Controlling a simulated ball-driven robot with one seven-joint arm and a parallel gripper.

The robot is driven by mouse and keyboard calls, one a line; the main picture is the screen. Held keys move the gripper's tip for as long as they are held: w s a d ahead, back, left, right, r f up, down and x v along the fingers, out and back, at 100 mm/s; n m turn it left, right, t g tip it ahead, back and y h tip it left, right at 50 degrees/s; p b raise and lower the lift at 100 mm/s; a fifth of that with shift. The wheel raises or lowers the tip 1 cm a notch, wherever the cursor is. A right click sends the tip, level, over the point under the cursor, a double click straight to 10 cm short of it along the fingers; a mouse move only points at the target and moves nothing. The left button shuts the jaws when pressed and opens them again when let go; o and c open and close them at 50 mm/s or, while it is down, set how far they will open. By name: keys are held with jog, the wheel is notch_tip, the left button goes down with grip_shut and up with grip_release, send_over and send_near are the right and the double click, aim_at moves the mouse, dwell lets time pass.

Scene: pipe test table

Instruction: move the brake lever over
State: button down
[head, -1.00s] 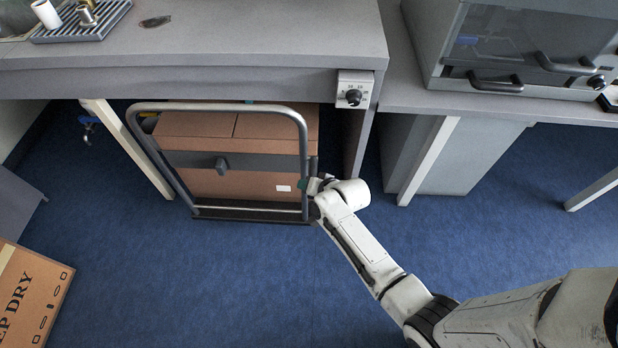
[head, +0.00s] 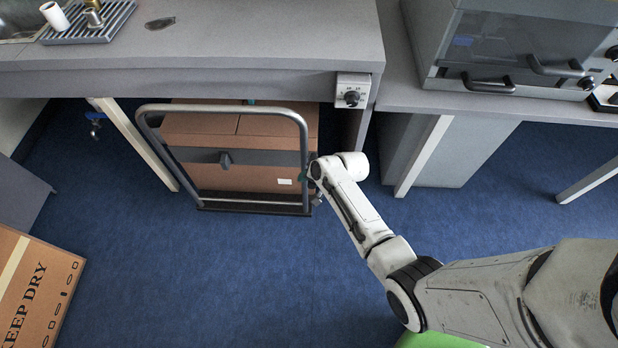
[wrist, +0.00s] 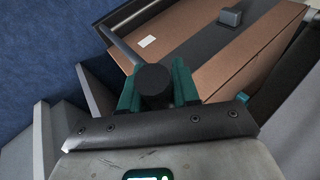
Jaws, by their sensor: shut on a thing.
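The brake lever (wrist: 153,77) shows in the wrist view as a round black knob on a thin metal rod that runs to the upper left. My gripper (wrist: 156,90) has its teal fingers on both sides of the knob and is shut on it. In the head view my gripper (head: 311,177) is low beside the right post of the trolley's tube handle (head: 225,108). The lever is hidden or too small to tell there.
The trolley stands under the grey bench (head: 215,40), between its legs. A control box (head: 353,90) hangs at the bench corner above my wrist. A grey cabinet (head: 460,150) stands to the right. A carton (head: 35,290) lies at lower left; blue floor in front is clear.

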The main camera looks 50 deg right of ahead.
jog(key=shift+d+r, duration=0.1)
jog(key=c, duration=0.9)
grip_release()
jog(key=a+p+v, duration=0.1)
jog(key=p+v, duration=0.1)
jog(key=v, duration=0.8)
jog(key=shift+s+d+r, duration=0.2)
jog(key=shift+d+r, duration=0.1)
jog(key=shift+d, duration=0.25)
jog(key=s+a+r+n+g, duration=0.2)
jog(key=s+a+r+n, duration=0.1)
jog(key=s, duration=0.3)
jog(key=s+a+r+n+g, duration=0.2)
jog(key=s+a+r+n, duration=0.1)
jog(key=s+a+n, duration=0.2)
jog(key=s+a+r+n+g+h, duration=0.1)
jog(key=s+a+r+n+g, duration=0.1)
jog(key=s, duration=0.5)
jog(key=shift+a+r+n, duration=0.45)
jog(key=shift+a+n, duration=0.45)
jog(key=shift+n, duration=0.2)
